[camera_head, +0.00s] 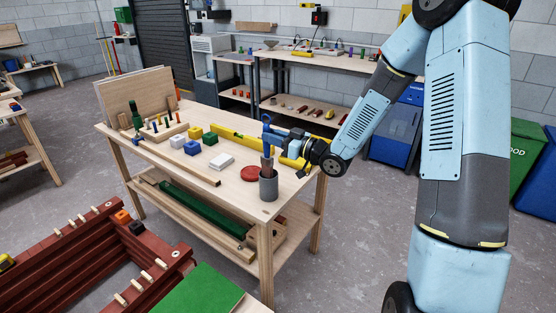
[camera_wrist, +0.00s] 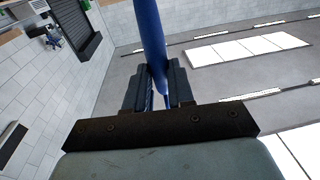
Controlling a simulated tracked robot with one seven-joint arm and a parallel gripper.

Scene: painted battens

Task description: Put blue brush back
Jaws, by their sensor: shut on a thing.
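My gripper (camera_head: 270,134) is shut on the blue brush (camera_head: 266,119), above the front right part of the wooden table. In the wrist view the brush's blue handle (camera_wrist: 151,35) runs between the two fingers of my gripper (camera_wrist: 160,80). A dark grey cup (camera_head: 268,188) stands on the table directly below the gripper. A reddish-brown piece (camera_head: 267,163) shows at the cup's mouth, under the brush. I cannot tell whether it is the brush's lower end or another thing in the cup.
On the table (camera_head: 205,188) are a red disc (camera_head: 249,174), a white block (camera_head: 221,161), a blue cube (camera_head: 192,147), a long yellow level (camera_head: 235,140) behind the cup, and a peg rack (camera_head: 165,130). Red beams (camera_head: 75,245) lie at the lower left.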

